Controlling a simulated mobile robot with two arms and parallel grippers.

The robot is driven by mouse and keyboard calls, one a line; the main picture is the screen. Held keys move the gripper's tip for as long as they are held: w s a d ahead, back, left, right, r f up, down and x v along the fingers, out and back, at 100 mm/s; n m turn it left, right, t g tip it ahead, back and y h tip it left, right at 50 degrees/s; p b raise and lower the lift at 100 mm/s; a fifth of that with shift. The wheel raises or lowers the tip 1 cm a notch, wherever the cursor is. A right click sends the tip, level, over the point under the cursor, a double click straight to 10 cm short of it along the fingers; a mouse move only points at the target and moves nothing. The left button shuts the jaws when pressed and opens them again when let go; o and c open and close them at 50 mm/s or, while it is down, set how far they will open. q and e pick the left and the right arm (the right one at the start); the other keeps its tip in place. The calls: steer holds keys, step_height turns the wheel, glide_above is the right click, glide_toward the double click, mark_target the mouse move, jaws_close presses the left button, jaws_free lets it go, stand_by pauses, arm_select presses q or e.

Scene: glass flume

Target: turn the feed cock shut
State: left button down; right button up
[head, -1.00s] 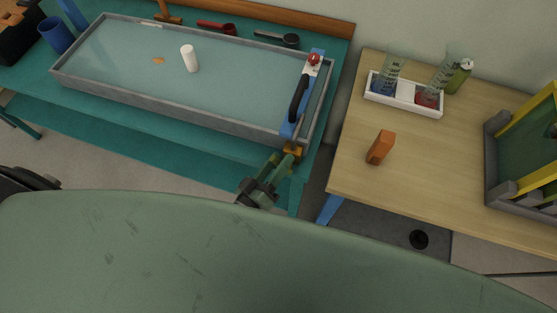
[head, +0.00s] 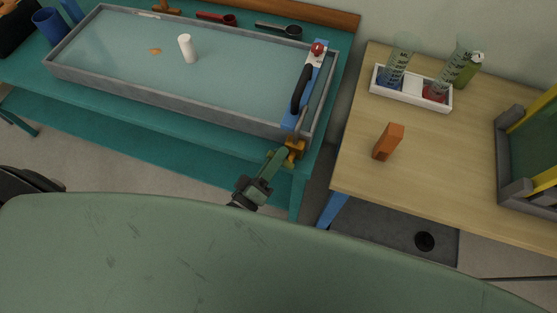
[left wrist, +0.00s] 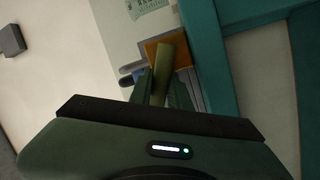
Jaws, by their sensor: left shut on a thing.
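The feed cock (head: 296,147) is a small orange-brown fitting below the near right corner of the glass flume (head: 165,100). My left gripper (head: 279,158) reaches up to it from below left, its green fingers meeting the cock. In the left wrist view, the two fingers (left wrist: 163,92) are closed on an olive-yellow lever (left wrist: 165,68), in front of the cock's orange body (left wrist: 153,46). The fingers hide part of the lever, and I cannot tell how far the cock is turned. My right gripper is not in view.
A blue bracket with a black handle (head: 301,90) crosses the flume's right end. A white cylinder (head: 187,48) stands in the flume. To the right, a wooden table (head: 440,175) holds an orange block (head: 388,142) and a white tray (head: 410,100) with beakers.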

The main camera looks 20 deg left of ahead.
arm_select(q)
steer(key=n+b, duration=0.1)
steer(key=f+n+b, duration=0.1)
steer(key=n+b, duration=0.1)
steer(key=n+t+b, duration=0.1)
steer(key=n, duration=0.1)
steer(key=shift+a+f+y+b, duration=0.25)
steer(key=shift+f+y+b, duration=0.1)
steer(key=shift+y+b, duration=0.05)
steer(key=shift+n+t+b, duration=0.3)
steer(key=shift+n+b, duration=0.2)
steer(key=shift+n, duration=0.3)
steer(key=c, duration=1.3)
jaws_free()
